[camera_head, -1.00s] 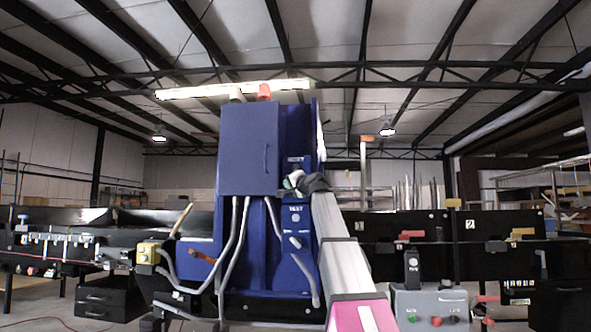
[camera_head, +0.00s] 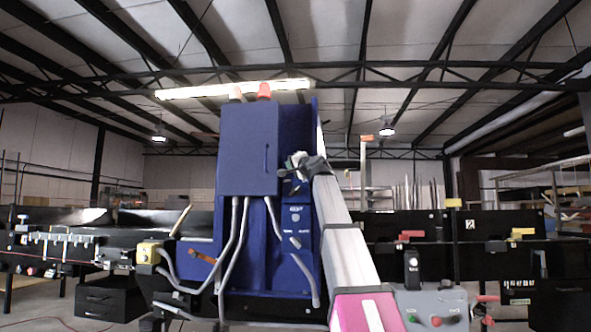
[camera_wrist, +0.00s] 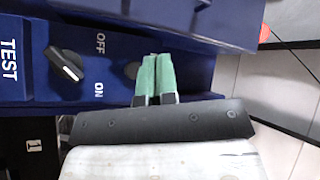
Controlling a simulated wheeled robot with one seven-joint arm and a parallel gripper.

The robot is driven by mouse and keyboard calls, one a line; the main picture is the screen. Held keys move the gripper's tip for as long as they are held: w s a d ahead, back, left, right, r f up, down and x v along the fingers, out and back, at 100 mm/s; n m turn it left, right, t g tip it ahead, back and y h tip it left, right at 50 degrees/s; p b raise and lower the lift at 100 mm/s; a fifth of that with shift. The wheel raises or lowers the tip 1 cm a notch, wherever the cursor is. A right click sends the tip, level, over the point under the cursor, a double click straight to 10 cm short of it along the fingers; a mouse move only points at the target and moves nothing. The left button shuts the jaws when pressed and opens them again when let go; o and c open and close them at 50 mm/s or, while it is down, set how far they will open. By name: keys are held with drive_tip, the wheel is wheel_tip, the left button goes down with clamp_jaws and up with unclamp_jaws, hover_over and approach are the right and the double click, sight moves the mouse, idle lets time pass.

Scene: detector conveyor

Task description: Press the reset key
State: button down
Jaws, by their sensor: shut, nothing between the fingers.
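The blue machine cabinet (camera_head: 248,150) stands in the middle of the head view, with a narrow control panel (camera_head: 296,240) on its right side. In the wrist view, a dark round key (camera_wrist: 131,70) sits beyond the OFF and ON labels, just left of my fingertips. No label for it shows there, so I cannot confirm it is the reset key. My gripper (camera_wrist: 157,58) is shut and empty, its green fingertips side by side close to the panel. I cannot tell whether they touch it. In the head view my gripper (camera_head: 300,160) covers the panel's upper part.
A black selector knob (camera_wrist: 66,65) and a TEST label (camera_wrist: 9,60) lie left of the key. A blue overhang (camera_wrist: 170,18) runs close past the fingertips. Grey hoses (camera_head: 237,235) hang below the cabinet door. Black conveyors (camera_head: 85,222) stand on both sides.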

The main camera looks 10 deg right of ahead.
drive_tip(key=w+d, duration=0.2)
drive_tip(key=w, duration=0.5)
drive_tip(key=shift+w+d, duration=0.25)
drive_tip(key=shift+w, duration=0.1)
idle(1.8)
drive_tip(key=shift+w+d, duration=0.15)
drive_tip(key=shift+w, duration=0.25)
drive_tip(key=shift+w+d, duration=0.15)
drive_tip(key=shift+w, duration=0.3)
idle(0.8)
drive_tip(key=shift+s, duration=0.1)
drive_tip(key=shift+s+a, duration=0.3)
drive_tip(key=shift+s, duration=0.5)
drive_tip(key=shift+s+a, duration=0.25)
drive_tip(key=shift+s, duration=0.55)
drive_tip(key=shift+s+a, duration=0.25)
drive_tip(key=shift+s, duration=0.5)
drive_tip(key=shift+s+a, duration=0.25)
drive_tip(key=shift+s, duration=0.55)
